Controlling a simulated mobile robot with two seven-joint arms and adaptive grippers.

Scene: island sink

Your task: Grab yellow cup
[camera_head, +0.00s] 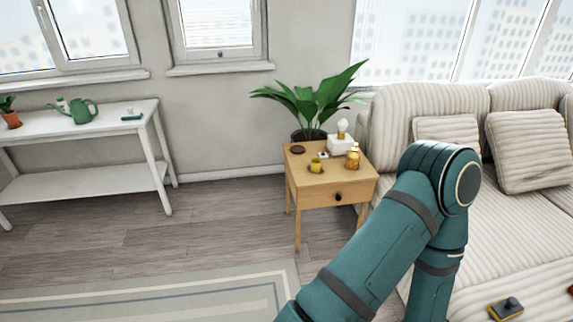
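The yellow cup (315,165) is small and stands upright on the wooden side table (334,186), near the left part of its top. My arm, teal with dark bands, rises from the bottom of the picture to a bent elbow in front of the sofa. Neither gripper shows in this view. No gripper is seen near the cup.
A potted plant (311,100) stands behind. The striped sofa (521,219) is close on the right. Open floor (215,225) and a rug (150,297) lie left.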

